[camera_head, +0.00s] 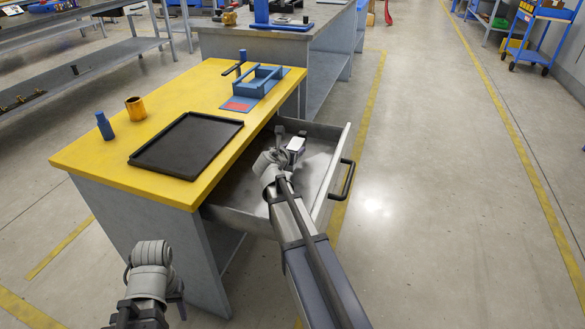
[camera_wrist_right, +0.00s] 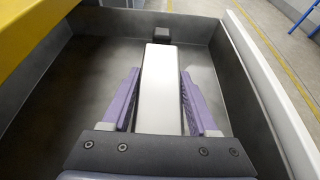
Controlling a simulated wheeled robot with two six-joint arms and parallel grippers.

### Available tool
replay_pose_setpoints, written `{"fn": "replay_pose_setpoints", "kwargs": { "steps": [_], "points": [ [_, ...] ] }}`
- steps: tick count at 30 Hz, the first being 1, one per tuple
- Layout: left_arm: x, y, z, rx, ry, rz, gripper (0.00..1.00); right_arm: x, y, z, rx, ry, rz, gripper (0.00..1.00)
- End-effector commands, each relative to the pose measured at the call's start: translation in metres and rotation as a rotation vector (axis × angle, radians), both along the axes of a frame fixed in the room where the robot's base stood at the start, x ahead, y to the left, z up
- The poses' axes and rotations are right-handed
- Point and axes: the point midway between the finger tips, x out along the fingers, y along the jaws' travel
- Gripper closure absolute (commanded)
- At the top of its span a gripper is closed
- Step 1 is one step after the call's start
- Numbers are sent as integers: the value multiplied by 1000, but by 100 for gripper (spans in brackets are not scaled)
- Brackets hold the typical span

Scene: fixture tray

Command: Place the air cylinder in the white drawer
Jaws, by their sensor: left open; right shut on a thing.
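The air cylinder shows in the right wrist view as a long pale silver bar (camera_wrist_right: 160,88) with a small dark end piece. My right gripper (camera_wrist_right: 158,78) has its purple fingers on both sides of the bar and is shut on it. In the head view the right gripper (camera_head: 283,157) is inside the open drawer (camera_head: 327,183), with the pale cylinder (camera_head: 295,144) at its tip. The drawer walls surround it in the right wrist view. Whether the cylinder touches the drawer floor is hard to tell. My left gripper (camera_head: 142,312) is open and empty at the bottom left, in front of the table.
The yellow table (camera_head: 180,88) carries a black tray (camera_head: 187,176), a blue bottle-like part (camera_head: 105,126), a brass cup (camera_head: 135,108) and a blue fixture (camera_head: 262,82). A black handle (camera_head: 345,181) sits on the drawer front.

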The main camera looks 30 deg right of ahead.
Motion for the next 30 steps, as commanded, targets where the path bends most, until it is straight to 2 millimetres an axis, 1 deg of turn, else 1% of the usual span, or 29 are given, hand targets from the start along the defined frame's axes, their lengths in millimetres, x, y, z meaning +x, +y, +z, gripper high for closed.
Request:
{"fn": "replay_pose_setpoints", "kwargs": {
  "steps": [1, 5, 8, 18, 27, 30],
  "points": [
    [0, 0, -6, -1, 0, -1, 48, 0, 0, -5, -2, -1, 1, 100],
    [0, 0, -4, -1, 0, -1, 48, 0, 0, -4, -2, -1, 1, 100],
    [0, 0, -7, -1, 0, -2, 48, 0, 0, -7, -2, -1, 1, 100],
    [0, -1, -42, -6, 0, -7, 48, 0, 0, -42, -2, -1, 1, 100],
    [0, -1, -41, -6, 0, -9, 48, 0, 0, -41, -2, -1, 1, 100],
    [0, -1, -43, -6, 0, -9, 48, 0, 0, -43, -2, -1, 1, 100]
  ]
}}
